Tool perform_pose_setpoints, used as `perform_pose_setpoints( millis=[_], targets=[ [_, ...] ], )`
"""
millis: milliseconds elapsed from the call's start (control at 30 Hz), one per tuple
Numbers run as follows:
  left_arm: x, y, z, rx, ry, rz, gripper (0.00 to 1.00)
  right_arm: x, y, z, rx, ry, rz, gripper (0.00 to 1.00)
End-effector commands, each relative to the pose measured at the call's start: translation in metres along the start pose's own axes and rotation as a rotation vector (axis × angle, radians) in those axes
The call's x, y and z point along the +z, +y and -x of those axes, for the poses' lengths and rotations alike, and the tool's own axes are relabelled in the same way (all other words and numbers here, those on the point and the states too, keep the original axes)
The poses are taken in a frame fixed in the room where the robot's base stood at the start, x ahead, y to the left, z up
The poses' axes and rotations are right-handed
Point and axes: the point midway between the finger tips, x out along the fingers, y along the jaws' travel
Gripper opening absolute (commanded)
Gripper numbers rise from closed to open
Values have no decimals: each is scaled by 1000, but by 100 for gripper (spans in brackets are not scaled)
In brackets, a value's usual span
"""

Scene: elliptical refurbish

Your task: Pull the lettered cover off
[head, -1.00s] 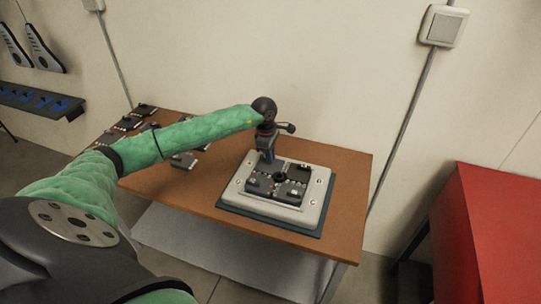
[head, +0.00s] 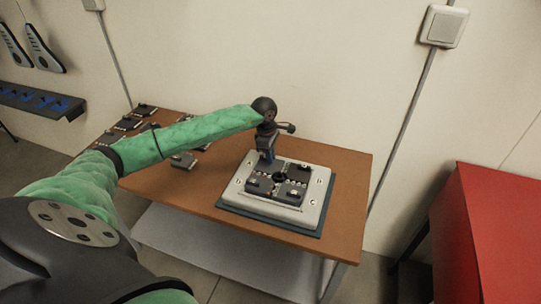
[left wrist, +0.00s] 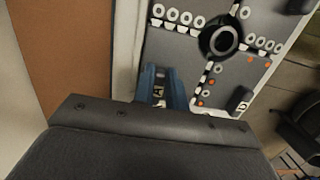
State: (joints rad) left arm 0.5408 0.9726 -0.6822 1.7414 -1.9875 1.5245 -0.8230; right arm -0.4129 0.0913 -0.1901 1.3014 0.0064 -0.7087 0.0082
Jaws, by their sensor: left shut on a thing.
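A pale plate (head: 313,208) with letters at its edges lies on the dark blue base on the table. Four dark panels (head: 286,201), each with a small raised block, sit around a round black hub (left wrist: 219,40). My left gripper (head: 268,157) points down at the plate's far left corner. In the left wrist view, its blue fingers (left wrist: 160,88) are shut on a small dark block with a pale letter-like mark (left wrist: 158,91). The fingers hide part of the block. I cannot tell whether it is raised off the panel. My right gripper is not in view.
The brown table (head: 343,170) has free room right of the base. Several dark parts (head: 184,160) lie at its left, partly behind my left arm. A red cabinet (head: 495,235) stands at the right. The wall is close behind the table.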

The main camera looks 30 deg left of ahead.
Motion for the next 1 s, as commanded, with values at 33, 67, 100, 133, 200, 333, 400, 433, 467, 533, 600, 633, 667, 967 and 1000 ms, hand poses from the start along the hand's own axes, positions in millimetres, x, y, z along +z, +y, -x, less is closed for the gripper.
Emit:
perform_pose_setpoints(
  millis=[33, 67, 100, 133, 200, 333, 400, 433, 467, 533, 600, 633, 667, 967, 1000],
  targets=[
    [0, 1, 1, 2, 0, 0, 0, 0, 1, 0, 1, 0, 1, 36],
    [0, 1, 1, 2, 0, 0, 0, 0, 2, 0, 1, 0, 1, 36],
    [0, 1, 1, 2, 0, 0, 0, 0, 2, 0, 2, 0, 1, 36],
    [0, 1, 1, 2, 0, 0, 0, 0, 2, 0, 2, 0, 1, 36],
    [0, 1, 1, 2, -1, 0, 0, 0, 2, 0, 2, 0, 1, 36],
    [0, 1, 1, 2, 0, 0, 0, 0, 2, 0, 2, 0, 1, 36],
    [0, 1, 1, 2, -1, 0, 0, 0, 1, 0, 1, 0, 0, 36],
    [0, 1, 1, 2, 0, 0, 0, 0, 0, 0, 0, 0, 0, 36],
    [0, 1, 2, 2, 0, 0, 0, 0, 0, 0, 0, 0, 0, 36],
    [0, 1, 2, 2, 0, 0, 0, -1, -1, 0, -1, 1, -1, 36],
    [0, 1, 3, 3, -1, 0, 0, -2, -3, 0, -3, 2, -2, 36],
    [0, 1, 3, 3, -1, 0, 0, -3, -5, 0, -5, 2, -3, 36],
    [0, 1, 3, 3, -1, 0, 0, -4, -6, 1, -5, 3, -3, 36],
    [2, 1, 20, 2, 0, 0, 0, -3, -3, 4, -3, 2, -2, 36],
    [3, 1, 22, 2, -1, 0, 0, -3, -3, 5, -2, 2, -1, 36]
  ],
)
